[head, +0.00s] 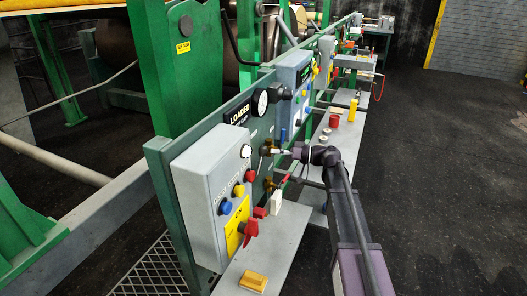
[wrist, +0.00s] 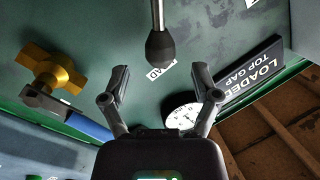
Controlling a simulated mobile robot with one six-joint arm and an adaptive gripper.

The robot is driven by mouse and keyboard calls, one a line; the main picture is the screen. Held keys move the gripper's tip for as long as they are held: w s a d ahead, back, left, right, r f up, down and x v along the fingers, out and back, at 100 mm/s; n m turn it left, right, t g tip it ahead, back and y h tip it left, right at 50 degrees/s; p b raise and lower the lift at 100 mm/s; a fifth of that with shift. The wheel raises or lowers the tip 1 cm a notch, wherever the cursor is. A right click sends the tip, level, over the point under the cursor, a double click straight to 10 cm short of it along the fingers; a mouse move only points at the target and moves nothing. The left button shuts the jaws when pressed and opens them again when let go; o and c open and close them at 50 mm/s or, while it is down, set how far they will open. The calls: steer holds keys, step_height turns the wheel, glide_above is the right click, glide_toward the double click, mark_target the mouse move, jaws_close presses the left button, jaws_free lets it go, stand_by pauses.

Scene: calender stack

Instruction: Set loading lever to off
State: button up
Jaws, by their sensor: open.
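The loading lever (wrist: 160,45) shows in the wrist view as a metal rod with a black knob, coming in from the top edge. A white label (wrist: 158,71) lies behind the knob, its text partly covered and ending in "OAD". My gripper (wrist: 160,72) is open, with one finger on each side of the knob's lower end and a clear gap to both. In the head view my gripper (head: 288,152) is at the green panel (head: 160,160). I cannot clearly make out the lever there.
The wrist view shows a brass valve (wrist: 55,72) with a blue handle (wrist: 90,128) at left, and a gauge (wrist: 182,115) and "LOADED TOP GAP" sign (wrist: 245,80) at right. A grey control box (head: 205,190) stands on the panel's near side. Open floor (head: 430,180) lies right.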

mark_target(264, 150)
steer(key=shift+w+a, duration=0.15)
steer(key=shift+a, duration=0.9)
steer(key=shift+w+a, duration=0.1)
steer(key=shift+a, duration=0.95)
jaws_close()
